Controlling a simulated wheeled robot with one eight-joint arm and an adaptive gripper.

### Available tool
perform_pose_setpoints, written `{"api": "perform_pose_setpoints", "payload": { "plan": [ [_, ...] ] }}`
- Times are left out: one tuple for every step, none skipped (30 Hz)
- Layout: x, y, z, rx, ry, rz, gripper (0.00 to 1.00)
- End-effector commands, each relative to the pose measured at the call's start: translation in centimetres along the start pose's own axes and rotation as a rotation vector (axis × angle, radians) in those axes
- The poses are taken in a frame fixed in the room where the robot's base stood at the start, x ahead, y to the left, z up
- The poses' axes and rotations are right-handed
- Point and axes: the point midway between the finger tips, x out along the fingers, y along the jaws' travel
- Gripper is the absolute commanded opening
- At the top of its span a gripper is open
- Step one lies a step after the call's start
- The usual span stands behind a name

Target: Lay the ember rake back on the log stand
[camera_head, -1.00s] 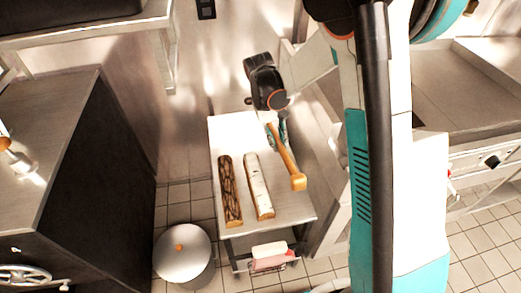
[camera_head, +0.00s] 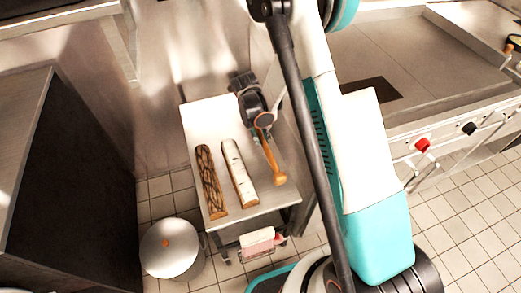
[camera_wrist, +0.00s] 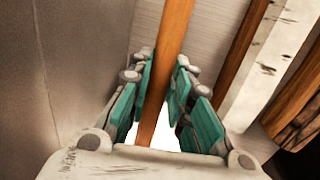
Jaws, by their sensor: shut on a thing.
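The ember rake shows a long wooden handle (camera_head: 270,153) with a thicker tan block at its near end. It lies lengthwise along the right side of the pale-topped log stand (camera_head: 205,115), to the right of the logs. My gripper (camera_wrist: 168,85) is shut on the handle, with a teal jaw on each side in the wrist view. In the head view my gripper (camera_head: 261,127) is at the far right part of the stand. The rake's far end is hidden by my gripper. I cannot tell whether the rake touches the stand top.
A white birch log (camera_head: 238,172) lies beside the rake, and a dark-barked log (camera_head: 210,180) lies left of it. A lidded pot (camera_head: 168,247) stands on the floor at the front left. A cooking counter with knobs (camera_head: 423,145) is at the right.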

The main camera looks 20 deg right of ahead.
Motion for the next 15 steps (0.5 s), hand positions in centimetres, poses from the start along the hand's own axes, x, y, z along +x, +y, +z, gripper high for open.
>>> {"api": "perform_pose_setpoints", "payload": {
  "plan": [
    [1.0,-0.2,-0.1,0.0,0.0,0.0,0.0],
    [1.3,-0.2,0.0,0.0,0.0,0.0,0.0],
    [1.6,-0.3,0.0,0.0,0.0,0.0,0.0],
    [1.8,-0.3,0.0,0.0,0.0,0.0,0.0],
    [1.9,-0.4,-0.1,0.0,0.0,0.0,0.0],
    [2.0,-0.4,-0.1,0.0,0.0,0.0,0.0],
    [2.1,-0.4,-0.1,0.0,0.0,0.0,0.0],
    [2.3,-0.5,-0.1,0.0,0.0,0.0,0.0],
    [2.6,-0.5,-0.1,0.0,0.0,0.0,0.0],
    [2.9,-0.6,-0.1,0.0,0.0,0.0,0.0],
    [3.3,-0.7,-0.1,0.0,0.0,0.0,0.0],
    [3.9,-0.8,-0.1,0.0,0.0,0.0,0.0],
    [4.4,-0.9,-0.1,0.0,0.0,0.0,0.0],
    [4.9,-0.9,-0.1,0.0,0.0,0.0,0.0],
    [5.5,-1.1,-0.2,0.0,0.0,0.0,0.0]
  ]
}}
